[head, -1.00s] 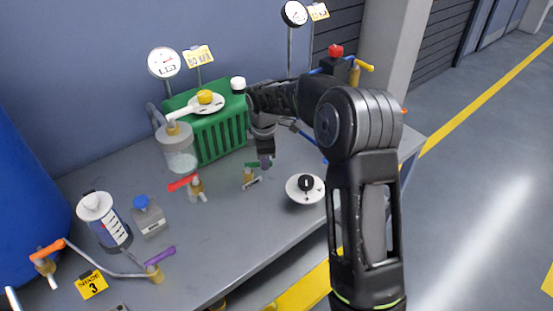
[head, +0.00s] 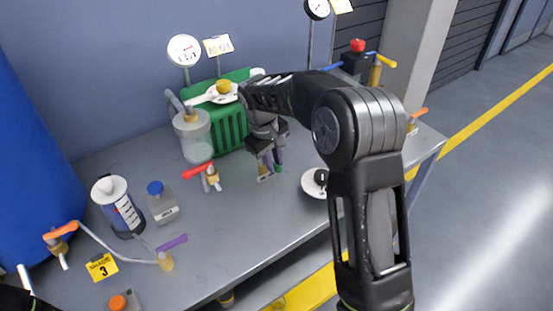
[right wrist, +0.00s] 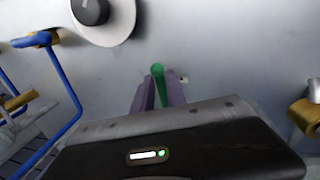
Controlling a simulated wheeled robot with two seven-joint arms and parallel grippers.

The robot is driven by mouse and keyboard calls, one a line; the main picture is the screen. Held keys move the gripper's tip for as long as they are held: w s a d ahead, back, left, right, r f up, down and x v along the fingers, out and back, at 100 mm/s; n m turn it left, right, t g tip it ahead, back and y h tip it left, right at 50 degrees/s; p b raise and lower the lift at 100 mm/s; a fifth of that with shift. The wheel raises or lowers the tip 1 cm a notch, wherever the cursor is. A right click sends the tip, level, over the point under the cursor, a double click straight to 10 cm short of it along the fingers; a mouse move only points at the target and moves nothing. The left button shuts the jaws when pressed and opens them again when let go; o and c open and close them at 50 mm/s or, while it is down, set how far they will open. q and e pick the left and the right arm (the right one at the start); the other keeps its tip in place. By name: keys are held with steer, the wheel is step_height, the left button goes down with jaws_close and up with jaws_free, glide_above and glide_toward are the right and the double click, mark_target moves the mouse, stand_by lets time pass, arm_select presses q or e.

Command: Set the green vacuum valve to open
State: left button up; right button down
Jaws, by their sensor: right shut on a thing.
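The green vacuum valve stands on the bench right of the red-handled valve (head: 209,176). I cannot tell the handle's exact angle to the valve body. My left gripper is not in view.
A white dial disc with a black knob (head: 316,183) sits close right of the gripper. A blue pipe (right wrist: 62,82) is left in the right wrist view.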

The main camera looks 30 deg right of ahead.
steer(key=shift+a+m, duration=0.3)
steer(key=shift+m, duration=0.5)
steer(key=c, duration=1.3)
jaws_free()
steer(key=shift+c, duration=0.2)
steer(key=shift+r, duration=0.1)
step_height(320, 180, up, 8)
steer(key=a, duration=0.1)
steer(key=shift+a+f+b, duration=0.25)
steer(key=shift+a+b, duration=0.05)
steer(key=shift+b, duration=0.1)
steer(key=shift+s, duration=0.15)
